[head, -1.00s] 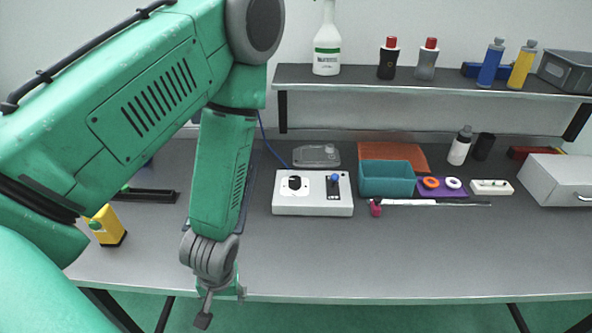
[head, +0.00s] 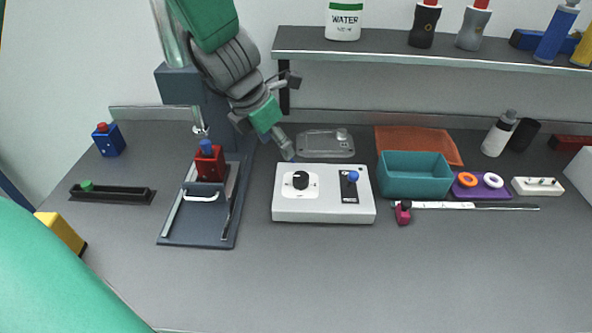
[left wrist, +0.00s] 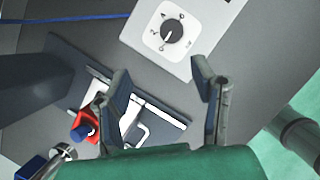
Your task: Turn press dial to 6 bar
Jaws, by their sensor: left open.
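The press dial is a black knob (head: 300,180) on a white square plate, on the left of a white control box (head: 325,213). My left gripper (head: 290,116) is above and behind the box's left part, apart from the dial. In the left wrist view its open, empty fingers (left wrist: 161,76) are spread below the dial. My right gripper is not in view.
A blue-knobbed lever (head: 352,177) is on the box's right. The dark press (head: 200,239) with a red block (head: 208,163) stands to the left. A clear tray (head: 325,143) lies behind the box, a teal bin (head: 415,181) to its right. The front table is clear.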

